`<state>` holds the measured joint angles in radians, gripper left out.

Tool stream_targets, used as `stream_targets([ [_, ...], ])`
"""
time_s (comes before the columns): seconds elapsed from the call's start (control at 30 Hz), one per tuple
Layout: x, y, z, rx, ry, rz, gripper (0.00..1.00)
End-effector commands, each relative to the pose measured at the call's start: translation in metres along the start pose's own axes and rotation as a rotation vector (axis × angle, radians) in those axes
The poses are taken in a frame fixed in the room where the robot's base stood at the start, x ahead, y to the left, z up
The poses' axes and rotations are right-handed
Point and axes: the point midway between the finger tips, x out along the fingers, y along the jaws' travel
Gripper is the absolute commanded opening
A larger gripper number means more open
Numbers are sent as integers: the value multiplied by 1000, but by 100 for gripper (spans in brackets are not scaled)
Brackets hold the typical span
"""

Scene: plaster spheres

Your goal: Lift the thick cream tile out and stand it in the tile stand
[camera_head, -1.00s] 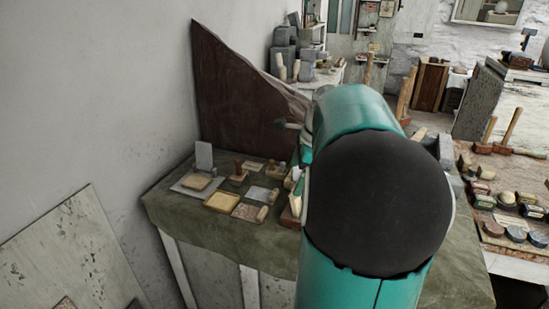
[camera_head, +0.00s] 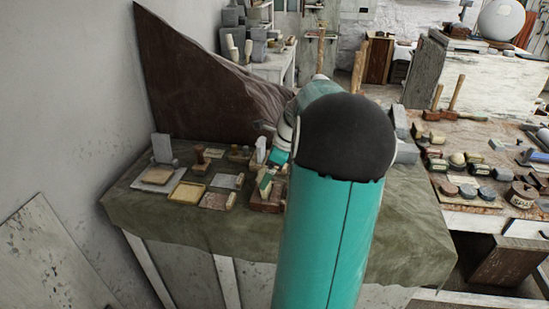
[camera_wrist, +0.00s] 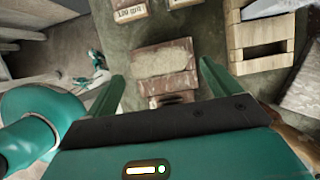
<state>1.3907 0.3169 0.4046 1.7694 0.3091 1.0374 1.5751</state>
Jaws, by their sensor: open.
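I cannot tell which piece is the thick cream tile. My gripper (camera_wrist: 161,72) is open and empty in the wrist view. A brown block with a cream face (camera_wrist: 165,58) shows between and beyond its fingers, apart from them. In the head view my arm hides most of my gripper, near the holder. A grey upright slab (camera_head: 162,149) stands at the cloth's back left; I cannot tell whether it belongs to the tile stand.
A cream tray (camera_head: 187,192) and several small blocks lie left of the holder. A pale wooden box with openings (camera_wrist: 258,40) is at the upper right in the wrist view. The cloth's front (camera_head: 220,232) is clear. A wall bounds the left; another bench stands right.

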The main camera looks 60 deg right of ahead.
Motion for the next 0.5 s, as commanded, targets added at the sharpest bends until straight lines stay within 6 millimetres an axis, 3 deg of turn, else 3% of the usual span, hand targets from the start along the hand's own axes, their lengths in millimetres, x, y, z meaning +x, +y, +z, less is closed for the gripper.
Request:
stream_targets([
  [0.2, 35, 0, 1, -1, 0, 2, 89],
  [0.5, 49, 0, 3, -1, 0, 0, 89],
])
